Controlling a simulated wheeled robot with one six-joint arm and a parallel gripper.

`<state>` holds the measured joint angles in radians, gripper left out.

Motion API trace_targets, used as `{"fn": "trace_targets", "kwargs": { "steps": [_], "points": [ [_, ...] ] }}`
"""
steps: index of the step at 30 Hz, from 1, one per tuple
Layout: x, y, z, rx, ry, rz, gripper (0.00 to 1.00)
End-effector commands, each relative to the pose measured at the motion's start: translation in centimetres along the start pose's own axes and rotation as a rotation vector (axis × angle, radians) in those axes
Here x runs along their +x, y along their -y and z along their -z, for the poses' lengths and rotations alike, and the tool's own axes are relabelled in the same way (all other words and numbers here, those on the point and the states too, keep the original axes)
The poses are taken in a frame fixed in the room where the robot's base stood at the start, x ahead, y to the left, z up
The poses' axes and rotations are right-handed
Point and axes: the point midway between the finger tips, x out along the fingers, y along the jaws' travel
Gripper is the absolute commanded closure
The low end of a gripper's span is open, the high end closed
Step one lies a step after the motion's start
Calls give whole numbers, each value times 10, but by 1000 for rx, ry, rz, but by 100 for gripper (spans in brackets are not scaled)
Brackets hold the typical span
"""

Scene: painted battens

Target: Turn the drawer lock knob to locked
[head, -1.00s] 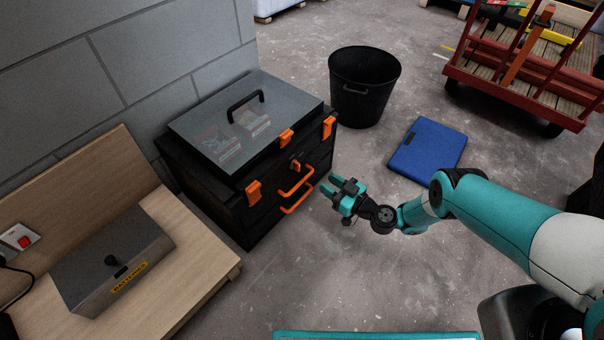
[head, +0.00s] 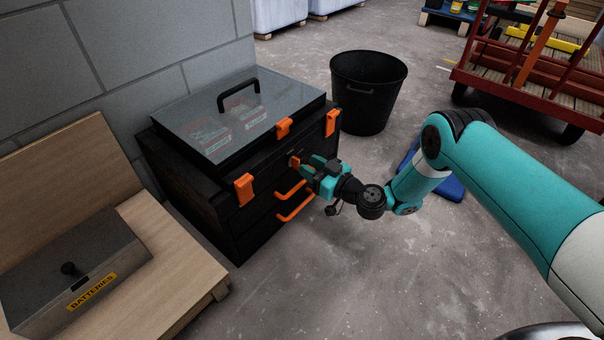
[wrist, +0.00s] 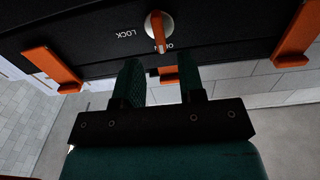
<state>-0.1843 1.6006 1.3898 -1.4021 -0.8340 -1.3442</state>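The lock knob (wrist: 152,28) is a pale disc with an orange bar across it on the front of the black drawer chest (head: 190,190). In the upside-down wrist view the bar stands nearly upright. Its lower end is by a partly hidden label starting "O"; the LOCK label (wrist: 114,34) is to the left. The knob also shows small in the head view (head: 294,161). My gripper (wrist: 160,64) is open, its two teal fingers apart and empty. The knob appears just beyond the fingertips, between their lines; I cannot tell whether they touch the chest.
Orange clasps (head: 243,189) and drawer handles (head: 294,206) stick out of the chest front near my gripper. A bench with a BATTERIES box (head: 75,275) is at left. Floor in front is clear.

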Motion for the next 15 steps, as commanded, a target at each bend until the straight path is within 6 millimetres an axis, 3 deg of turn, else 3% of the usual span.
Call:
{"fn": "trace_targets", "kwargs": {
  "steps": [1, 15],
  "points": [
    [2, 1, -7, -1, -1, 1, 64],
    [32, 2, 1, -1, 0, 0, 64]
  ]
}}
